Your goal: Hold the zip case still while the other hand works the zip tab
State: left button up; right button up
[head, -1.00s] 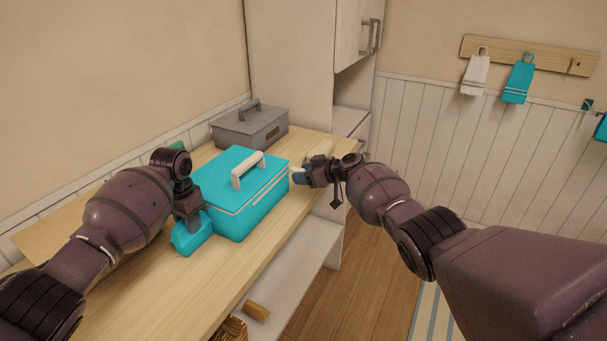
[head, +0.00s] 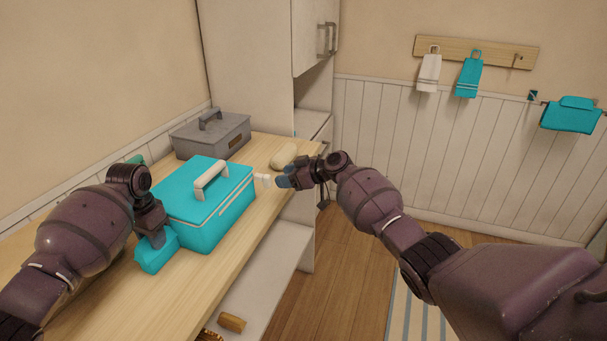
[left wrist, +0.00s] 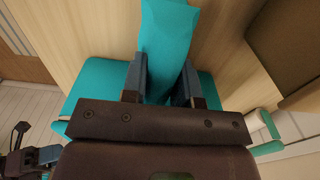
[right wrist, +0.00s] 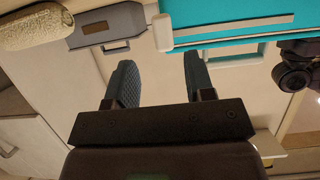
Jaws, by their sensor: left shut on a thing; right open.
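The teal zip case (head: 190,220) stands on the wooden counter, with a white handle on its lid and a pale zip line round its side. My left gripper (head: 157,240) is shut on a teal block-shaped part (head: 150,260) at the case's near end; this part also shows between the fingers in the left wrist view (left wrist: 166,40). A small white tab (head: 264,180) sticks out at the case's right end. My right gripper (head: 281,182) is just right of the tab. In the right wrist view its fingers (right wrist: 160,82) are apart with nothing between them.
A grey lidded box (head: 205,137) stands behind the case by the wall. A rolled beige cloth (head: 284,156) lies at the counter's far right. The counter's front edge is right of the case, with a lower shelf (head: 255,285) below.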

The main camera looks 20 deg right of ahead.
jog(key=shift+v, duration=2.8)
pick_arm(q)
jog(key=o, duration=0.9)
jog(key=shift+o, duration=0.6)
jog(key=shift+o, duration=0.8)
jog(key=shift+r, duration=0.1)
jog(key=shift+r+p, duration=2.8)
jog(key=shift+r, duration=1.15)
pick_arm(e)
notch_tip(320, 180, up, 9)
jog(key=shift+t, duration=0.3)
